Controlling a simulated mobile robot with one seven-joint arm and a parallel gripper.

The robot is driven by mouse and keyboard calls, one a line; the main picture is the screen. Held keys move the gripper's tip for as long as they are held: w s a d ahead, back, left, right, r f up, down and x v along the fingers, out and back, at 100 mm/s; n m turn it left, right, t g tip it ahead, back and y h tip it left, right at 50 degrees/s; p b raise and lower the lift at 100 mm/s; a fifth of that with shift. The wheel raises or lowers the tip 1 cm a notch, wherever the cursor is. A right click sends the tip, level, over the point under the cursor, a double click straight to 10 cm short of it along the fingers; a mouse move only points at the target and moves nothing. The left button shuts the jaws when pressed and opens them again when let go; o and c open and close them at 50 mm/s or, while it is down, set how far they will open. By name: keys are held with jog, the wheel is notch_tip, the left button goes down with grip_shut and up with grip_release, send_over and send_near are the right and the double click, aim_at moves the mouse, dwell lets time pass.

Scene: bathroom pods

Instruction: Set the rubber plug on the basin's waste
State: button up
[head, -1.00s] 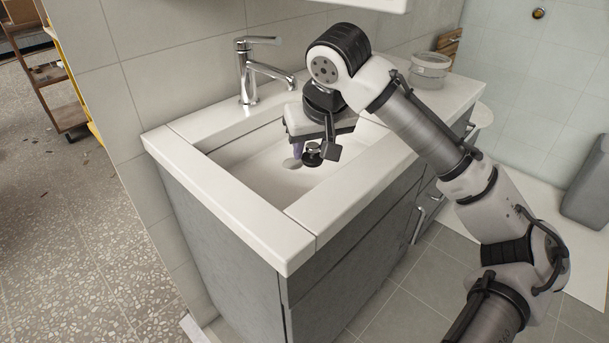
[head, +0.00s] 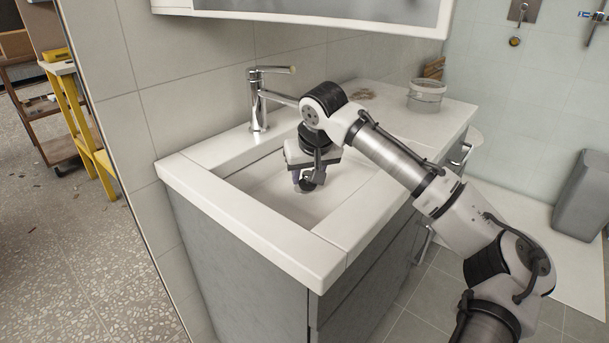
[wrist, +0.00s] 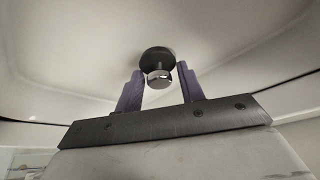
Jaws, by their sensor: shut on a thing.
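The rubber plug (wrist: 154,57) is a black disc with a round chrome knob, seen in the wrist view. My gripper (wrist: 160,72) has its two purple fingers shut on the plug at the knob. In the head view my gripper (head: 303,181) points down inside the white basin (head: 262,192), and the dark plug (head: 307,186) shows small and partly hidden at its tips. The plug is low, close to the basin floor; I cannot tell whether it touches. The waste is not clearly visible now, hidden around the plug and fingers.
A chrome tap (head: 259,100) stands at the basin's back rim, its spout close to my wrist. A clear tub (head: 426,95) sits on the counter to the right. A mirror cabinet (head: 320,14) hangs above. The basin's front left is clear.

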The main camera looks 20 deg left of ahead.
aim_at(304, 174)
jog(key=shift+w+a+f, duration=0.45)
jog(key=shift+w+f, duration=0.15)
jog(key=shift+w+a+f, duration=0.4)
jog(key=shift+w+f, duration=0.15)
jog(key=shift+w, duration=0.05)
jog(key=o, duration=0.9)
jog(key=shift+f, duration=0.1)
jog(key=shift+o, duration=0.2)
jog(key=p+v, duration=0.1)
jog(key=v, duration=1.1)
